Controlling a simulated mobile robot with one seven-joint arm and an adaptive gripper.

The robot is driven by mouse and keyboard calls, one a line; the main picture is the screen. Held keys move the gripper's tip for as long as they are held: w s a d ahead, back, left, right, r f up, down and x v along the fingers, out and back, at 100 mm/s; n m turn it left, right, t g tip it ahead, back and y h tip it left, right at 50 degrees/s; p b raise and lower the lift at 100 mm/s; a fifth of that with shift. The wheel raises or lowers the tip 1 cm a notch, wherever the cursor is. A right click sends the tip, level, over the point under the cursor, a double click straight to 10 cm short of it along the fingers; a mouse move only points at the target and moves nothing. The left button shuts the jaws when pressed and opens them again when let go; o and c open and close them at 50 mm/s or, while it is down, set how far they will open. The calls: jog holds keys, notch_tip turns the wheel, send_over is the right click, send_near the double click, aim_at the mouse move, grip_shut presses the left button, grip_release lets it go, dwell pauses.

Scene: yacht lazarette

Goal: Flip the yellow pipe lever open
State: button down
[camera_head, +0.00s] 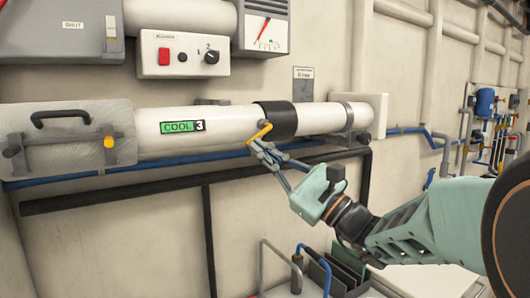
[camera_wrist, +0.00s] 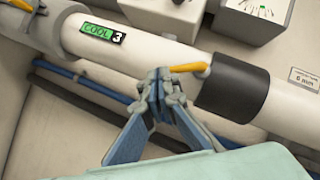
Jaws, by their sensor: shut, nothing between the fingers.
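The yellow pipe lever (camera_head: 260,132) sits on the white pipe (camera_head: 236,118), at the left edge of a black collar (camera_head: 276,120). In the wrist view the lever (camera_wrist: 188,68) sticks out from near the collar (camera_wrist: 230,88) toward my fingertips. My gripper (camera_head: 258,146) is shut and empty, with its fingertips at the lever. In the wrist view my gripper (camera_wrist: 160,78) has its fingertips together, right by the lever's left end. They seem close to touching it, but I cannot tell for sure. The fingers hide part of the pipe behind them.
A green "COOL 3" label (camera_head: 182,127) is on the pipe. A panel with a black handle (camera_head: 66,116) is at left. A switch box (camera_head: 182,54) hangs above. A blue pipe (camera_head: 224,155) and a dark rail (camera_head: 130,192) run below. Dark plates (camera_head: 340,274) stand underneath.

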jog(key=shift+s+a+r+b, duration=0.4)
jog(key=shift+a+r+b, duration=0.2)
jog(key=shift+r+b, duration=0.3)
dwell(1.4)
jog(key=shift+f, duration=0.15)
dwell(0.3)
